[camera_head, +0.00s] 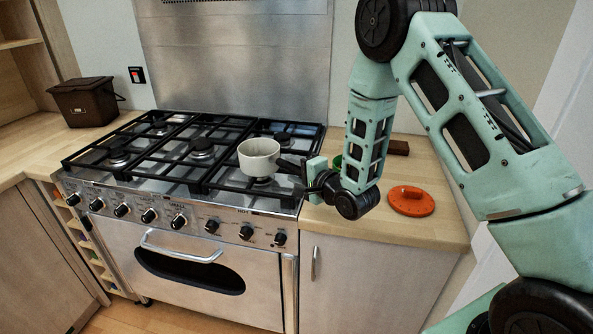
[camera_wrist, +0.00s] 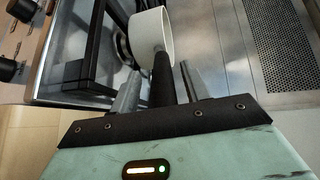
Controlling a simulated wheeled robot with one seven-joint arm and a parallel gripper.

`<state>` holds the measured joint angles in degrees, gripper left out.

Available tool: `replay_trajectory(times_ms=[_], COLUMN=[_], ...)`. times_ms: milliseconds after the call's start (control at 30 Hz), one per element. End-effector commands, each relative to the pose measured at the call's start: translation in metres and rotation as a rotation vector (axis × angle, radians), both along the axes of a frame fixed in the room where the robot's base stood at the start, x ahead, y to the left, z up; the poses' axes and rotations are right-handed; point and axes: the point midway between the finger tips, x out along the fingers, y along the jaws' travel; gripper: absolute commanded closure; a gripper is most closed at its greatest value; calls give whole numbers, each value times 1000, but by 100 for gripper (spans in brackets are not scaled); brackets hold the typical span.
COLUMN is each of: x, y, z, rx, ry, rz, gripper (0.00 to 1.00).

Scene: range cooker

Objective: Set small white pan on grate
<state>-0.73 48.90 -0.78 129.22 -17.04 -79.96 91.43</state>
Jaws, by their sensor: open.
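The small white pan (camera_head: 259,156) is over the right part of the range cooker, upright, above the black grate (camera_head: 228,182). In the head view I cannot tell for sure whether its base touches the bars. The pan also shows at the top of the wrist view (camera_wrist: 151,32), with its dark handle (camera_wrist: 162,80) pointing back towards my gripper. My gripper (camera_wrist: 160,85) is open, with one finger on each side of the handle. In the head view my gripper (camera_head: 303,172) is at the cooker's right edge, and the fingertips are partly hidden.
An orange lid-like disc (camera_head: 411,201) lies on the right worktop (camera_head: 385,226), near a brown block (camera_head: 398,147). A green thing (camera_head: 338,161) is mostly hidden behind my arm. A dark bin (camera_head: 87,101) stands on the left worktop. The steel back panel (camera_head: 235,65) rises behind the cooker.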

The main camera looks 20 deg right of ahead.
Motion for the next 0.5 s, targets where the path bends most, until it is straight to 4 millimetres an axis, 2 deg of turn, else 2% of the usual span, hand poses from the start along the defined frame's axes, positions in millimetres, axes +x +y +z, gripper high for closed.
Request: replay_trajectory(times_ms=[167,500], x=[-9,-70], y=[-4,-23], z=[0,9], rx=[0,1], ry=[-1,-2], rz=[-1,-3], gripper=[53,53])
